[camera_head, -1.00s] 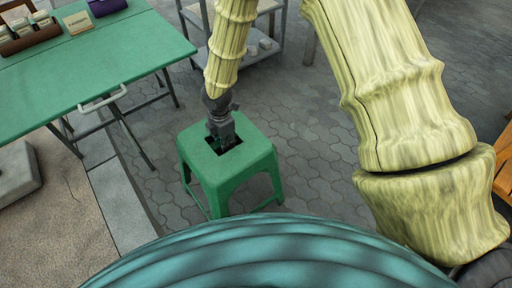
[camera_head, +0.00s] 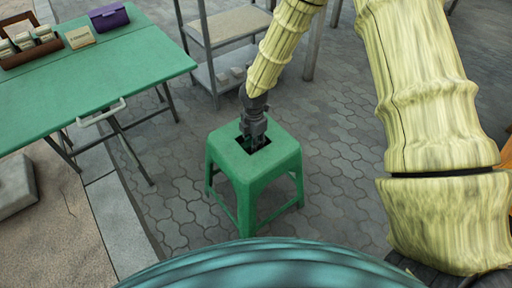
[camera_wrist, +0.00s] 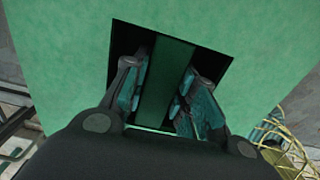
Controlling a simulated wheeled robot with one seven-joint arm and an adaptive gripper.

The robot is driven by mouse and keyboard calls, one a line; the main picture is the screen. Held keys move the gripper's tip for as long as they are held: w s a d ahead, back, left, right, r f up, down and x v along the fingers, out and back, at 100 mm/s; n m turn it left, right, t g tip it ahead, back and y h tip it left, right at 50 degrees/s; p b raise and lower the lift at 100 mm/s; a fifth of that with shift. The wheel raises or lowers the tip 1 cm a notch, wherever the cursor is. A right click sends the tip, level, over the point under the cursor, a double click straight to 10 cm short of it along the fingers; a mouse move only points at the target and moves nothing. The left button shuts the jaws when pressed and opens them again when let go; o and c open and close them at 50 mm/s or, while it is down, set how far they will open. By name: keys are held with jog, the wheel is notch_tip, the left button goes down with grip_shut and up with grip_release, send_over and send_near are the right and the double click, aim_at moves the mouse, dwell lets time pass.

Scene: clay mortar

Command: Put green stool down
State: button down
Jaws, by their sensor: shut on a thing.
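The green stool (camera_head: 262,178) is upright in the middle of the head view, above or on the grey paving; I cannot tell whether all its feet touch. My gripper (camera_head: 256,143) reaches down into the square opening in the stool's seat. In the wrist view the green seat (camera_wrist: 60,50) fills most of the picture. There my gripper's two fingers (camera_wrist: 160,95) sit on either side of a green strip across the opening and are shut on it. The fingertips are partly hidden in the dark opening.
A green folding table (camera_head: 110,75) stands at the left, bearing a wooden rack (camera_head: 28,45) of small packets, a card (camera_head: 80,38) and a purple box (camera_head: 109,17). A grey metal shelf (camera_head: 225,60) stands behind. A stone kerb (camera_head: 120,215) runs at the lower left. Paving right of the stool is clear.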

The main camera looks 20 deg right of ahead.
jog(key=shift+w+d, duration=0.2)
jog(key=shift+d, duration=0.2)
jog(key=shift+f+b, duration=0.65)
jog(key=shift+f, duration=1.1)
jog(key=c, duration=1.1)
grip_release()
jog(key=shift+f, duration=0.15)
jog(key=shift+c, duration=0.2)
notch_tip(320, 180, up, 12)
jog(key=p, duration=0.2)
jog(key=shift+s+p, duration=0.1)
jog(key=shift+p, duration=0.3)
